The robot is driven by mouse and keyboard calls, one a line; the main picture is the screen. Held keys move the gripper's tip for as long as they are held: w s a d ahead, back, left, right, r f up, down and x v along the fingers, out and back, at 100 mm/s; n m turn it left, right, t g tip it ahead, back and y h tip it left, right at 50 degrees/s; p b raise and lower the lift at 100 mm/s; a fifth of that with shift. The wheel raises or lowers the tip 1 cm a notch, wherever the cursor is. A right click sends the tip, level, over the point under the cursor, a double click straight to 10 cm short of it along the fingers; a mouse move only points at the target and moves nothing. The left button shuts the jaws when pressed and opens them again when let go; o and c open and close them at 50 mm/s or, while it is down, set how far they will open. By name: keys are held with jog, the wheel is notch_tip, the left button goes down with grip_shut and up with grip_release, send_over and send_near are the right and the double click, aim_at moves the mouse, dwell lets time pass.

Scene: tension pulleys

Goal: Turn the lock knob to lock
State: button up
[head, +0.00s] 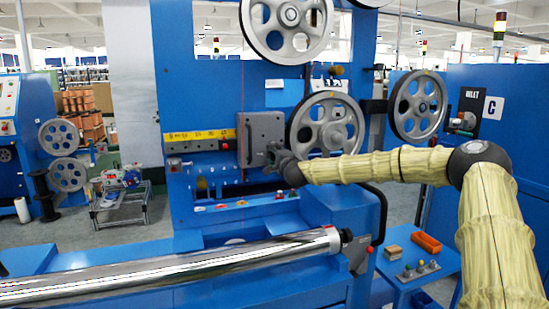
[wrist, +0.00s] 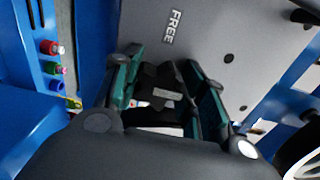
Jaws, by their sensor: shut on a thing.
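The lock knob (wrist: 158,78) is black and shows in the wrist view between my gripper's fingers. It sits on a grey metal plate (head: 262,128) on the blue machine, and the plate also fills the top of the wrist view (wrist: 215,30). A label "FREE" (wrist: 172,26) is on the plate above the knob. A small pale marking lies across the knob's middle. My gripper (wrist: 161,68) has its teal pads on both sides of the knob and is shut on it. In the head view my gripper (head: 275,154) is against the plate and hides the knob.
Spoked pulleys (head: 326,126) stand right of and above the plate. A yellow scale strip (head: 205,135) lies to its left. A long shiny roller (head: 170,272) runs below.

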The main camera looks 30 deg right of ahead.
jog(key=shift+f, duration=0.2)
jog(key=o, duration=1)
jog(key=shift+s+d, duration=0.1)
jog(key=shift+d, duration=0.1)
jog(key=shift+o, duration=0.2)
jog(key=shift+a+r, duration=0.1)
jog(key=shift+a, duration=0.1)
jog(key=shift+s, duration=0.35)
jog(key=v, duration=1.1)
jog(key=shift+a, duration=0.1)
